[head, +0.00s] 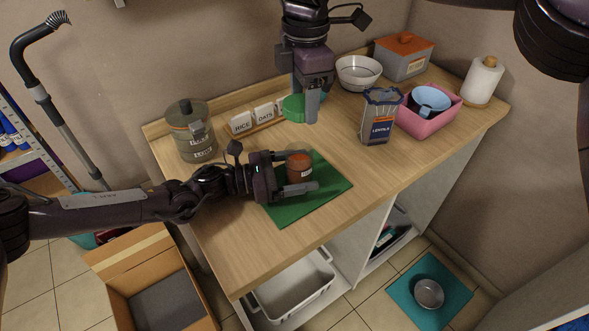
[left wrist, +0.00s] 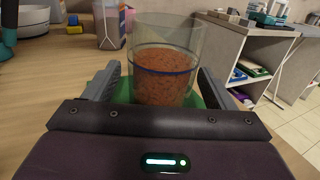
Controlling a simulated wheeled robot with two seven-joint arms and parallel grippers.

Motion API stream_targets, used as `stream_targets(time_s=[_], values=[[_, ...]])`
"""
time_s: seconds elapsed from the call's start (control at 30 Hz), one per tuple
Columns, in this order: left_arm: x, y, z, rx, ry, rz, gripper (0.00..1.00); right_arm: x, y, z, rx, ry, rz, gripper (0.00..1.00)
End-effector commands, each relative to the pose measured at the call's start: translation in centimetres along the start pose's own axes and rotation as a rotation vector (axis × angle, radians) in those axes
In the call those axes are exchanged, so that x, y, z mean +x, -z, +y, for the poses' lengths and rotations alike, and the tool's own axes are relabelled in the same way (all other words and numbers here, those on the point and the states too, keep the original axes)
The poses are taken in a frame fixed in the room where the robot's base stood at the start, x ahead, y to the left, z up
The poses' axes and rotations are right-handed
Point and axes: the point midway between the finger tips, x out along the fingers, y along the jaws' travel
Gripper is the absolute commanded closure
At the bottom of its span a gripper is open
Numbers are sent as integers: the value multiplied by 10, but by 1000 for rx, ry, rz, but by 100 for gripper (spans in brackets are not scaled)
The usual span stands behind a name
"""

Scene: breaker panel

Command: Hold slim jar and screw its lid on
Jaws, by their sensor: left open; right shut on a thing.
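The slim jar (head: 299,168), clear with reddish-brown contents, stands upright on a green mat (head: 335,184). It also shows in the left wrist view (left wrist: 166,75), with a dark blue band and no lid on top. My left gripper (head: 299,176) is open, with its fingers on either side of the jar; a small gap shows beside it in the wrist view. A green lid (head: 292,108) is at my right gripper (head: 306,108), behind the jar near the back of the counter. The right gripper is shut on it, and its fingers hide part of it.
Rice and oats blocks (head: 241,123), a grey-green canister (head: 192,135), a lentils container (head: 379,118), a pink bin (head: 430,118) with a blue cup, and a white bowl (head: 359,72) line the counter. The counter's front left is clear.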

Motion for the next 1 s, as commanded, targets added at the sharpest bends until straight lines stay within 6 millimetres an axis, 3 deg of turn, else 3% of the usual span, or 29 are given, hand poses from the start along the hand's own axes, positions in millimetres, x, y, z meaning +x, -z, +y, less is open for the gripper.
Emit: stream_targets(time_s=[0.07,0.5,0.53,0.73,1.0], values=[[0,0,0,0,0,0,24,0,0,0,0,0,0,68],[0,0,0,0,0,0,81,0,0,0,0,0,0,68],[0,0,0,0,0,0,50,0,0,0,0,0,0,68],[0,0,0,0,0,0,75,0,0,0,0,0,0,68],[0,0,0,0,0,0,75,0,0,0,0,0,0,68]])
